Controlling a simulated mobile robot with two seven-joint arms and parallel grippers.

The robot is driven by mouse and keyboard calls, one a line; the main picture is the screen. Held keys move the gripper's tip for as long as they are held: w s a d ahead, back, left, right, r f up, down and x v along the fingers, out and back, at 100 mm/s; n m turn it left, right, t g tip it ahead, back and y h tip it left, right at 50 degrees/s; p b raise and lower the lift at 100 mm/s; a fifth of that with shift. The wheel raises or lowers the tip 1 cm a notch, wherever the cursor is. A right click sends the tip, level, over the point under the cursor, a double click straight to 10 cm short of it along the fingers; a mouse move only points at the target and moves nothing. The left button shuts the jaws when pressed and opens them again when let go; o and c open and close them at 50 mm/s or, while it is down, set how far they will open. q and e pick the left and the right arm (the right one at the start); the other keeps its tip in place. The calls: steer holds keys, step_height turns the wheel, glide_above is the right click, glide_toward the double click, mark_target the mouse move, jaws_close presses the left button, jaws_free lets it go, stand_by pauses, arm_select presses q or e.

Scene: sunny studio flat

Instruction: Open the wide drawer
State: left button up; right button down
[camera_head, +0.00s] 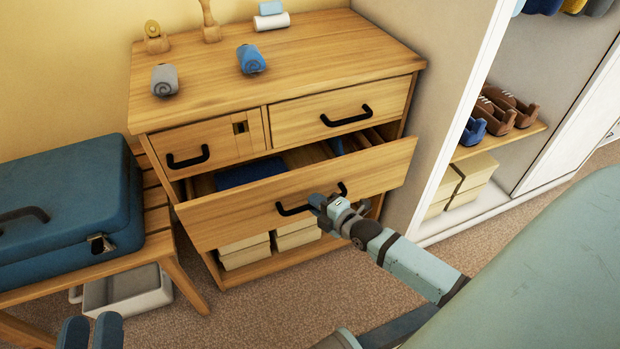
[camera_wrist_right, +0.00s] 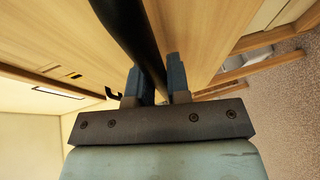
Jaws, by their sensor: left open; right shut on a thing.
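The wide drawer (camera_head: 232,214) of the wooden dresser (camera_head: 340,62) stands pulled out, and dark blue folded cloth (camera_head: 250,172) shows inside it. My right gripper (camera_head: 318,203) is shut on the drawer's black bar handle (camera_head: 290,210), near the handle's right part. In the right wrist view the handle (camera_wrist_right: 132,30) passes between the two blue fingers (camera_wrist_right: 160,82). My left gripper (camera_head: 90,332) is open and empty at the bottom left edge, away from the dresser; only its fingers show.
Two smaller drawers above are shut. Rolled cloths (camera_head: 250,59) and small items stand on the dresser top. A blue suitcase (camera_head: 65,200) lies on a slatted bench (camera_head: 178,262) at left. An open wardrobe (camera_head: 440,225) with shoes stands at right. Pale boxes (camera_head: 245,252) sit below the drawer.

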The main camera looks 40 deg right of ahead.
arm_select(q)
steer(key=s+a+f+g+y+p, duration=0.2)
steer(key=a+f+g+y+p, duration=0.3)
steer(key=f+p, duration=0.4)
step_height(320, 180, down, 2)
steer(key=shift+s+a+f+g+p, duration=0.1)
steer(key=shift+s+a+g+p, duration=0.2)
steer(key=shift+g, duration=0.3)
arm_select(e)
steer(key=s+a, duration=0.4)
steer(key=s, duration=1.3)
steer(key=shift+s+a, duration=0.2)
steer(key=shift+s, duration=0.2)
arm_select(q)
steer(key=shift+f, duration=0.1)
arm_select(e)
steer(key=c, duration=1.1)
jaws_free()
